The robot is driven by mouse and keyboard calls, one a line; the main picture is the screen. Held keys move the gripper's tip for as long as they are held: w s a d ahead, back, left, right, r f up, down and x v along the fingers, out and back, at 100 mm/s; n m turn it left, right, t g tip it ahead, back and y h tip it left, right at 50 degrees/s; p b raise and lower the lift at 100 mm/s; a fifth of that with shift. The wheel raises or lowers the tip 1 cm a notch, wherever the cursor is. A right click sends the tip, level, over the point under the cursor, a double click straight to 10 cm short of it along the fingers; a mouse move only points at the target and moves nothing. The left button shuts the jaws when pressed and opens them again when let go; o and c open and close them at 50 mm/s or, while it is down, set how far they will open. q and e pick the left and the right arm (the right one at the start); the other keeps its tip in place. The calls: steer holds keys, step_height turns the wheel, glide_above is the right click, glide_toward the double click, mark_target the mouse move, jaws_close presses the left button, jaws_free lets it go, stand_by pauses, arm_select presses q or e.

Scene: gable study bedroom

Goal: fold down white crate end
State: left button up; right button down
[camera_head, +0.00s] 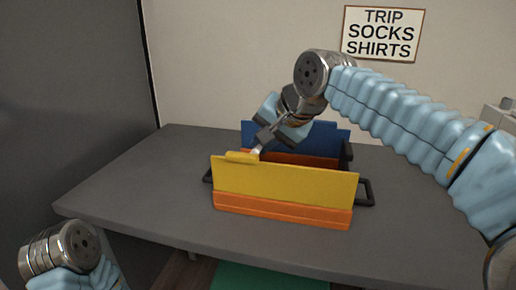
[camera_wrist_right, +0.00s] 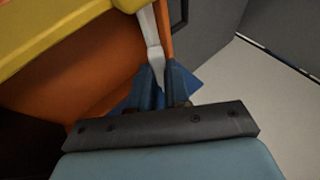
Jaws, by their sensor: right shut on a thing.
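The folding crate stands on the grey table, with an orange base (camera_head: 280,211), an upright yellow side (camera_head: 285,182) in front and an upright blue side (camera_head: 290,135) behind. The white crate end (camera_wrist_right: 152,40) shows only as a narrow strip, nearly edge-on, in the right wrist view; a small pale bit shows at the crate's left in the head view. My right gripper (camera_head: 262,143) reaches down over the crate's left part. Its fingers (camera_wrist_right: 163,85) are shut on the white strip. My left wrist shows at lower left, but its gripper is out of view.
The grey table (camera_head: 130,190) is clear to the left of the crate. A black handle (camera_head: 366,191) sticks out at the crate's right. A lettered sign (camera_head: 382,33) hangs on the wall behind, and a green patch (camera_head: 265,278) lies below the table's front edge.

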steer(key=shift+d, duration=0.1)
stand_by(0.3)
steer(key=c, duration=1.1)
jaws_free()
steer(key=p+v, duration=0.2)
steer(key=v, duration=1.1)
steer(key=shift+s+d+r, duration=0.15)
steer(key=shift+s+d, duration=0.15)
